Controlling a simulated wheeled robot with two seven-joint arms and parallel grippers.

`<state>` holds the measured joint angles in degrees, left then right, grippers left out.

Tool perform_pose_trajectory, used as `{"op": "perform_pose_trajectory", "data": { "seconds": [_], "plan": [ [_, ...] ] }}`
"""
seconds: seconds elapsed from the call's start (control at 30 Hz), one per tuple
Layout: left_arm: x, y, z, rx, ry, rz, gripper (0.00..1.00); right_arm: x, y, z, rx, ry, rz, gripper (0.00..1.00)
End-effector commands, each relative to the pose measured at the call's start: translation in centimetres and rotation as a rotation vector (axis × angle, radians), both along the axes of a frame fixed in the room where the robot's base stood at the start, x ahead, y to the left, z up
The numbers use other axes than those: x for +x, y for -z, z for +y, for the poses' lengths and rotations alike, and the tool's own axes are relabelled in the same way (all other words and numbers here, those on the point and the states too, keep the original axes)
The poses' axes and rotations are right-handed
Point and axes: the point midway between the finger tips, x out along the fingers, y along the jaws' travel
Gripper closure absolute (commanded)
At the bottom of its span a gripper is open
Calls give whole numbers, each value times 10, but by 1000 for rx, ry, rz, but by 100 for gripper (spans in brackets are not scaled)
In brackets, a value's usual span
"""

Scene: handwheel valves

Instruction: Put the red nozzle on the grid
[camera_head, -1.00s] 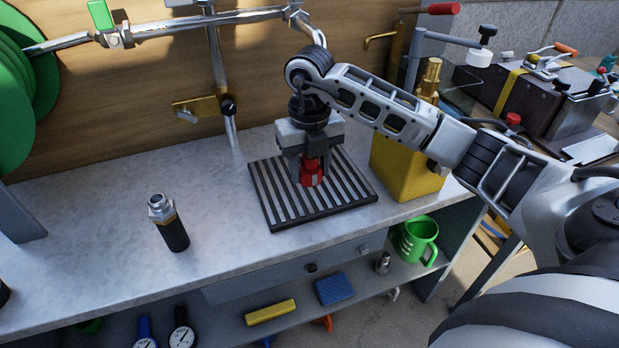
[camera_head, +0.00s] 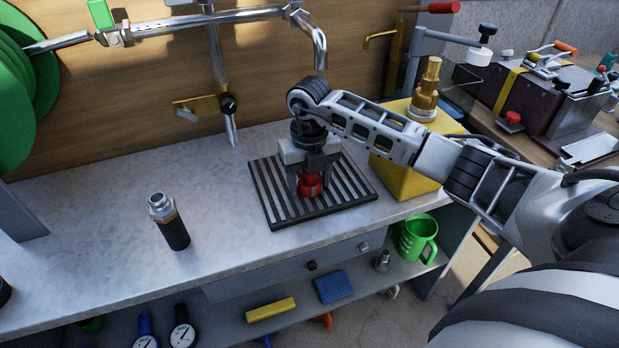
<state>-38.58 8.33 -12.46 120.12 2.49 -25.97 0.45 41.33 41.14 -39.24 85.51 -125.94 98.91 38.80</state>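The red nozzle (camera_head: 311,187) is at the middle of the dark slatted grid (camera_head: 267,196), which lies on the workbench. My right gripper (camera_head: 310,182) points down over the grid, with its fingers on either side of the nozzle, and appears shut on it. The gripper body hides the nozzle's upper part. The nozzle looks upright, with its lower end at or just above the slats; I cannot tell whether it touches them. My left gripper is not in view.
A black nozzle with a metal top (camera_head: 169,221) stands left of the grid. A yellow block with a brass fitting (camera_head: 405,178) stands right of it, close under my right arm. A metal pipe (camera_head: 228,80) rises behind. The bench (camera_head: 95,240) is clear at left.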

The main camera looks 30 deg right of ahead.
Motion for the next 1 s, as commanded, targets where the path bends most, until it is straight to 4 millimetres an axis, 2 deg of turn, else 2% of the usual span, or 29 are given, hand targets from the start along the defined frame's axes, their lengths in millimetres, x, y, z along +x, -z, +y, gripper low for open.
{"op": "perform_pose_trajectory", "data": {
  "seconds": [0.27, 0.43, 0.57, 0.8, 1.0],
  "plan": [
    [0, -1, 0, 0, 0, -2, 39, 0, -1, 0, 0, 1, 0, 34],
    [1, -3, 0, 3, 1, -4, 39, 1, -11, 0, 0, 0, -2, 34],
    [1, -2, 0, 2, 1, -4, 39, 1, -34, 0, 0, 0, -6, 34],
    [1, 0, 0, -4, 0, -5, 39, 1, -87, 0, -1, 0, -4, 34],
    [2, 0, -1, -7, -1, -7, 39, 1, -115, 0, 0, 1, -1, 34]
  ]
}}
